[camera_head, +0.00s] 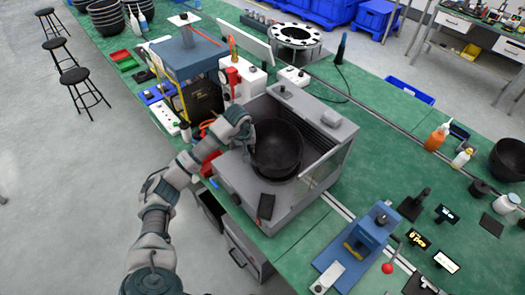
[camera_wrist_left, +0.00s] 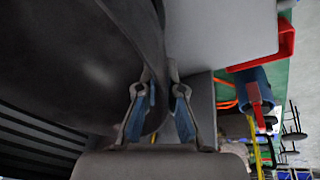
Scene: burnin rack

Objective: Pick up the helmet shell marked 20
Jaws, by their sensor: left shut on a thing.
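A black bowl-shaped helmet shell (camera_head: 277,150) sits in the open bay of a grey machine (camera_head: 240,180), its hollow side facing up. No number 20 can be read on it. My left gripper (camera_head: 248,132) is at the shell's left rim. In the left wrist view the dark shell (camera_wrist_left: 75,65) fills the upper left, and my left gripper (camera_wrist_left: 160,92) has its rim between the two fingers, shut on it. Whether the shell touches the machine below is hidden. My right gripper is not in view.
The machine's clear side panel (camera_head: 322,172) stands right of the shell. A blue press (camera_head: 365,238) is at the front right. Another black shell (camera_head: 510,157) lies at the far right, and a stack of black shells (camera_head: 107,16) is at the top left.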

